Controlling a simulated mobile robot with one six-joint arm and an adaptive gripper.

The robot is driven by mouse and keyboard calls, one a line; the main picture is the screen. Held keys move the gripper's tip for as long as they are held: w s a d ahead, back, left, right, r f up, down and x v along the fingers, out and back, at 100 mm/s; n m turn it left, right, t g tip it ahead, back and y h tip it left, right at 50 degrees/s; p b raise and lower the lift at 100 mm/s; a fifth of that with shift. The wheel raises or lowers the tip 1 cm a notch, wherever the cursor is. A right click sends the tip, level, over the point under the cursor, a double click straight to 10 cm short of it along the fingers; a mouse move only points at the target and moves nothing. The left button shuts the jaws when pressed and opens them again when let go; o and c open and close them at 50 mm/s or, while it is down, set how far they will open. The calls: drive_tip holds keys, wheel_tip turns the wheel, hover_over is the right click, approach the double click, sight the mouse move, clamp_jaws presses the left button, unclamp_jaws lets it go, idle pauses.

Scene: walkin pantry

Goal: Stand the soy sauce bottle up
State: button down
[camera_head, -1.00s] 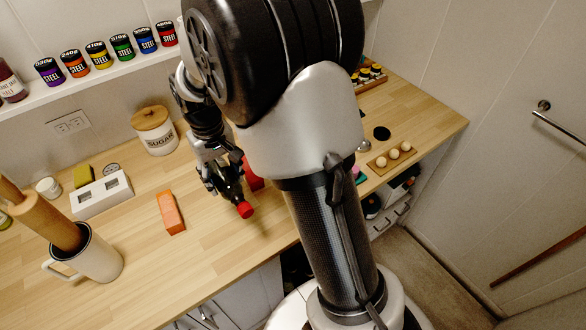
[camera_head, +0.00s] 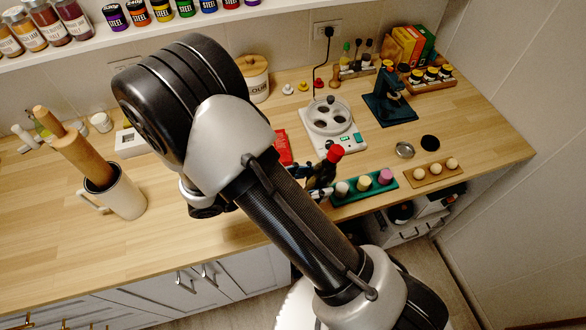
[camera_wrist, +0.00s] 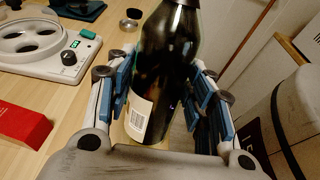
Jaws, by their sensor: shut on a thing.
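The soy sauce bottle (camera_head: 322,174) is dark with a red cap (camera_head: 335,153). In the head view its cap points up and slightly right. In the wrist view the dark glass body (camera_wrist: 168,60) runs between my fingers, with a pale label (camera_wrist: 139,118) low on it; its cap is out of that view. My gripper (camera_head: 316,182) is shut on the bottle, with blue finger pads on both sides of it in the wrist view (camera_wrist: 163,90). My arm hides part of the gripper in the head view. I cannot tell whether the bottle's base touches the counter.
A green tray (camera_head: 345,198) with pastel pieces lies right beside the bottle. A red box (camera_head: 283,147) is to its left, and a white device with a round top (camera_head: 333,125) stands behind. A wooden tray (camera_head: 414,181) of pale balls is farther right, near the counter edge.

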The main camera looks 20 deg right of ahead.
drive_tip(key=w+a+r+n+t+h, duration=0.1)
drive_tip(key=w+a+r+n+t, duration=0.15)
drive_tip(key=a+n+t, duration=0.4)
drive_tip(key=shift+m+t, duration=0.55)
drive_tip(key=shift+t, duration=0.4)
drive_tip(key=shift+w+d+f+b, duration=0.1)
drive_tip(key=shift+d+f+b, duration=0.35)
drive_tip(key=shift+f+b, duration=0.6)
drive_tip(key=shift+w+d+f+b, duration=0.15)
drive_tip(key=shift+d+f+b, duration=0.4)
drive_tip(key=shift+f, duration=0.85)
drive_tip(key=shift+w+d+f+b, duration=0.1)
drive_tip(key=shift+d+f+b, duration=0.2)
drive_tip(key=shift+f+b, duration=0.85)
drive_tip(key=shift+f, duration=0.65)
drive_tip(key=c, duration=0.7)
unclamp_jaws()
drive_tip(key=v, duration=1.2)
drive_tip(key=shift+f, duration=0.1)
